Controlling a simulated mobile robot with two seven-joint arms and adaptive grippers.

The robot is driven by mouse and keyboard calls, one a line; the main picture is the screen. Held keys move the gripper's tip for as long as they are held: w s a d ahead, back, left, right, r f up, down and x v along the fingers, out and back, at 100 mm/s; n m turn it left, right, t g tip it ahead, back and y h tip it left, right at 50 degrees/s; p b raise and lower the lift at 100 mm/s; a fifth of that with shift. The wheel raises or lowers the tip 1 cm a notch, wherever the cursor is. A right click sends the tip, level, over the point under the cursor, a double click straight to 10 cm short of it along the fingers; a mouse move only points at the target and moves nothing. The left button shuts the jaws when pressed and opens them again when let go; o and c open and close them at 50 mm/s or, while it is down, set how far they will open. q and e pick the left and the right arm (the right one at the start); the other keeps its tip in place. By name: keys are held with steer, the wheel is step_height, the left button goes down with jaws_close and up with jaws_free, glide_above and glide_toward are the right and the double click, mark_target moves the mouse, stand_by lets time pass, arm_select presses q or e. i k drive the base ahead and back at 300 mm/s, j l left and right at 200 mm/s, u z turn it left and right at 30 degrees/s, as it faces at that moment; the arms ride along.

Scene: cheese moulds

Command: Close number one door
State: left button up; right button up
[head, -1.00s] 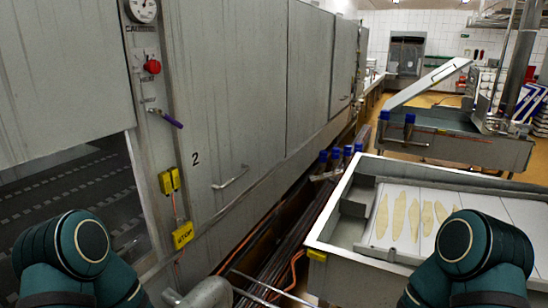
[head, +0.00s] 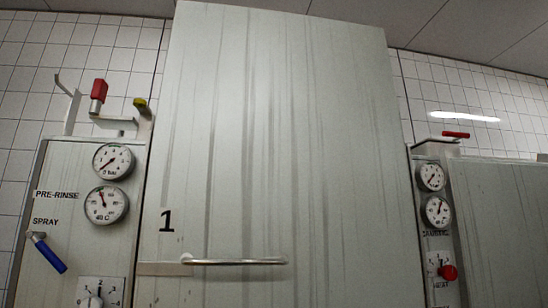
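The number one door (head: 290,150) is a tall pale grey metal panel in the middle of the head view, marked with a black "1". Its top rises well above the control panels on both sides. A horizontal bar handle (head: 235,262) is fixed low on it. The door's lower edge and any opening below are out of the picture. Neither of my grippers is in view.
A control panel (head: 60,190) with two gauges and a blue lever (head: 48,252) stands left of the door. Another panel (head: 434,225) with gauges and a red knob (head: 448,272) stands at the right. White tiled wall (head: 480,95) lies behind.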

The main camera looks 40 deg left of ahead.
mark_target(279, 176)
steer(key=u, duration=1.25)
